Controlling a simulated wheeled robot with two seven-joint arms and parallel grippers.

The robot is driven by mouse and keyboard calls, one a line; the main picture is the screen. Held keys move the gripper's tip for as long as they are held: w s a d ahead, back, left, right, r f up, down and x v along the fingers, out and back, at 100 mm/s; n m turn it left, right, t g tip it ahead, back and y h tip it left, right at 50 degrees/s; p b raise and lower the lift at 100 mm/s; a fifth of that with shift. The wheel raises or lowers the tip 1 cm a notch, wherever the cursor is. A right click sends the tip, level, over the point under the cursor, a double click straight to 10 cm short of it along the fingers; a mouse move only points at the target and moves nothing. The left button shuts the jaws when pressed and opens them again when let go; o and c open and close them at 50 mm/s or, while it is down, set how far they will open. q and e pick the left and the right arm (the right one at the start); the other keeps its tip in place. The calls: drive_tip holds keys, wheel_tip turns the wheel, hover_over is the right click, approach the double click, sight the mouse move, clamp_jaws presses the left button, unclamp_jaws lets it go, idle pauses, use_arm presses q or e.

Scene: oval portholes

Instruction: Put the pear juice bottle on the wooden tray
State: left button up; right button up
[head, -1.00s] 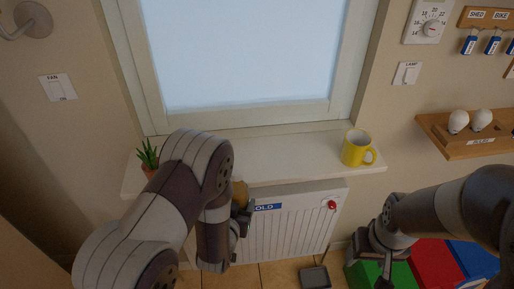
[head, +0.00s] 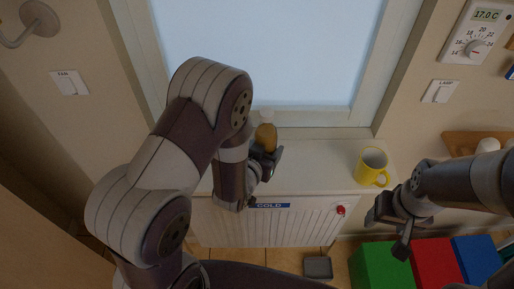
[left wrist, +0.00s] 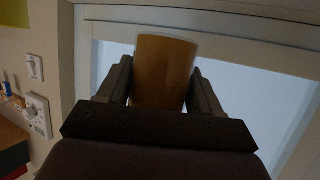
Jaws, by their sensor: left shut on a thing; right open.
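The pear juice bottle (head: 265,137), amber with a pale cap, is held in my left gripper (head: 266,160), in front of the window and over the sill. In the left wrist view the bottle (left wrist: 165,72) is a brown cylinder between the two fingers of my left gripper (left wrist: 165,85), which are shut on it. Its label cannot be read. My right gripper (head: 396,222) is open and empty, at the right in front of the wall, above the coloured boxes. I see no wooden tray in these views.
A yellow mug (head: 371,168) stands on the white windowsill (head: 318,160), right of the bottle. Below is a radiator (head: 250,228) marked COLD with a red knob (head: 341,210). Green (head: 380,268), red (head: 435,264) and blue boxes (head: 475,258) stand lower right. A wooden shelf (head: 460,143) is on the right wall.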

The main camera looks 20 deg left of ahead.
use_arm(q)
drive_tip(key=w+a+f, duration=0.1)
drive_tip(key=a, duration=0.1)
drive_tip(key=w+a+f+p, duration=0.1)
drive_tip(key=a+f, duration=0.1)
drive_tip(key=w+a+f, duration=0.1)
drive_tip(key=w+a, duration=0.1)
drive_tip(key=shift+a+f, duration=0.25)
drive_tip(key=shift+a, duration=0.1)
drive_tip(key=f+p, duration=0.1)
drive_tip(key=f, duration=0.2)
drive_tip(key=shift+s+d+f+p, duration=0.1)
drive_tip(key=shift+s+f+p, duration=0.25)
drive_tip(key=shift+w+f, duration=0.25)
drive_tip(key=o, duration=1.2)
drive_tip(key=shift+o, duration=1.2)
drive_tip(key=shift+s, duration=0.1)
drive_tip(key=shift+s+r, duration=0.1)
